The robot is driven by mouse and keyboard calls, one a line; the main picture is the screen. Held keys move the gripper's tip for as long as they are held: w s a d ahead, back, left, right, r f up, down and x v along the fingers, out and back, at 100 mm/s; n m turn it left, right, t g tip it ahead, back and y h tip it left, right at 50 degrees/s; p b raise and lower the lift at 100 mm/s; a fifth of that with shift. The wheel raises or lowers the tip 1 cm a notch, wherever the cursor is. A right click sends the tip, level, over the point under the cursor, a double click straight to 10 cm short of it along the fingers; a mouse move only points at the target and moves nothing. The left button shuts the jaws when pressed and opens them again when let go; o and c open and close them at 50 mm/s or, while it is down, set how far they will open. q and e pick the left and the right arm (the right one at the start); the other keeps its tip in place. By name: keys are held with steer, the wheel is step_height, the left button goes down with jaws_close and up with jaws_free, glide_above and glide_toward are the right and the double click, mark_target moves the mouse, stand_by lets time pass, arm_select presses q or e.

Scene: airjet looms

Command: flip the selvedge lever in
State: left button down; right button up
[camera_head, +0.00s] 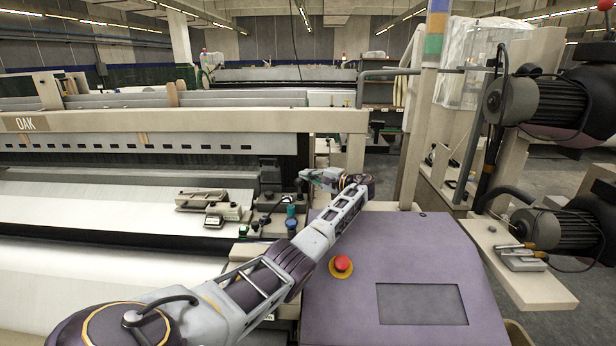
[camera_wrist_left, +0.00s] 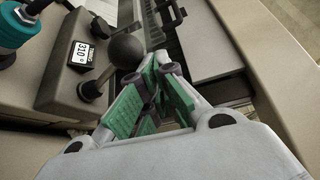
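A lever with a round black ball knob (camera_wrist_left: 126,50) stands on a beige box with a small display, in the left wrist view; I take it to be the selvedge lever. I cannot make it out in the head view, where my arm and gripper are close by. My left gripper (camera_wrist_left: 155,75) has green pads with a narrow gap between them and holds nothing that I can see. The knob is just beyond and to the left of its fingertips, and I cannot tell whether they touch. In the head view the left gripper (camera_head: 318,178) is at the loom's right end. My right gripper is out of view.
A purple cabinet (camera_head: 400,250) with a red stop button (camera_head: 342,264) lies under and right of my left arm. The loom's beige beam (camera_head: 200,121) runs along the left. A teal-and-black knob (camera_wrist_left: 12,30) stands left of the display (camera_wrist_left: 80,55). Motors (camera_head: 530,100) stand at right.

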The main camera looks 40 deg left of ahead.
arm_select(q)
steer(key=w+d, duration=0.2)
steer(key=d, duration=1)
steer(key=shift+r, duration=0.3)
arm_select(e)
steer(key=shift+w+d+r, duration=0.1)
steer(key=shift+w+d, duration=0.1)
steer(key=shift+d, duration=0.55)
arm_select(q)
steer(key=shift+a, duration=0.1)
